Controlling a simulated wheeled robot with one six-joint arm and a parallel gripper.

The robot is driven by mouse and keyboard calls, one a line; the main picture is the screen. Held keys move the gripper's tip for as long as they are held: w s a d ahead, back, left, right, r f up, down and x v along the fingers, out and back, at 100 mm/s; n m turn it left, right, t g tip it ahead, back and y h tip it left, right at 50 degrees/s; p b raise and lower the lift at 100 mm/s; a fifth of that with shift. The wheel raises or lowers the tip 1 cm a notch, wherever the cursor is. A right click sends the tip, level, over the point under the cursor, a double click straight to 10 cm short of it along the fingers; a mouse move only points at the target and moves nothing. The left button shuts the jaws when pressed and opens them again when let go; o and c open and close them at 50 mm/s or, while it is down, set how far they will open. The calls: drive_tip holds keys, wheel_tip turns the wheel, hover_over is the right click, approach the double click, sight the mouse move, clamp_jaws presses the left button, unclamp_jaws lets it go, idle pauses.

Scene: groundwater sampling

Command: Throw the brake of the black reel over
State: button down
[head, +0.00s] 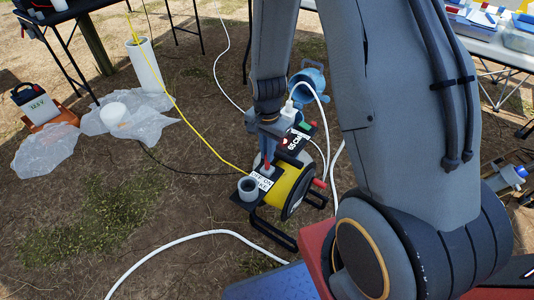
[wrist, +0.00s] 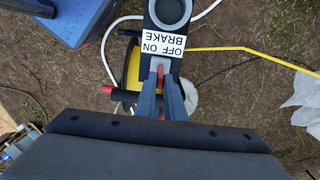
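The black reel (head: 291,207) with yellow line on its drum stands on the ground in the middle of the head view. Its white OFF/ON BRAKE label (head: 263,180) also shows in the wrist view (wrist: 163,46). The red brake lever (wrist: 161,71) sits beside the label, and I cannot tell which side it leans to. My gripper (head: 267,148) reaches down to the lever from above. In the wrist view its fingers (wrist: 162,88) lie close on both sides of the lever, seemingly closed on it. The lever's lower part is hidden by the fingers.
A grey round cup (head: 248,187) is on the reel's near end. A yellow line (head: 190,122) runs from the reel to a white pipe (head: 146,65). White hose (head: 200,236) curves over the ground. Plastic bags (head: 46,150) lie at left, and tables stand behind.

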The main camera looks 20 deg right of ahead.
drive_tip(key=shift+s+d+f+t+y+b, duration=0.45)
drive_tip(key=shift+s+d+b, duration=0.35)
drive_tip(key=shift+b, duration=2)
drive_tip(key=shift+s+b, duration=0.2)
drive_tip(key=shift+b, duration=0.7)
drive_tip(key=c, duration=2.5)
unclamp_jaws()
drive_tip(key=shift+s+d+b, duration=0.1)
drive_tip(key=shift+b, duration=0.3)
drive_tip(key=shift+c, duration=0.2)
drive_tip(key=shift+o, duration=0.2)
drive_tip(key=shift+s+d+f+t+b, duration=0.15)
drive_tip(key=shift+t+b, duration=0.1)
drive_tip(key=shift+b, duration=0.65)
drive_tip(key=shift+s+d+b, duration=0.2)
drive_tip(key=shift+s+b, duration=0.2)
drive_tip(key=shift+b, duration=0.75)
drive_tip(key=shift+t+y, duration=0.25)
drive_tip(key=shift+t, duration=0.05)
drive_tip(key=shift+o, duration=0.3)
drive_tip(key=shift+s+d+f+b, duration=0.2)
drive_tip(key=shift+s+f+b, duration=0.1)
drive_tip(key=shift+s+b, duration=0.2)
drive_tip(key=shift+o, duration=0.2)
drive_tip(key=shift+s+d+f+t+y+p, duration=0.15)
drive_tip(key=shift+s+f+t+y+p, duration=0.15)
drive_tip(key=shift+p, duration=1.25)
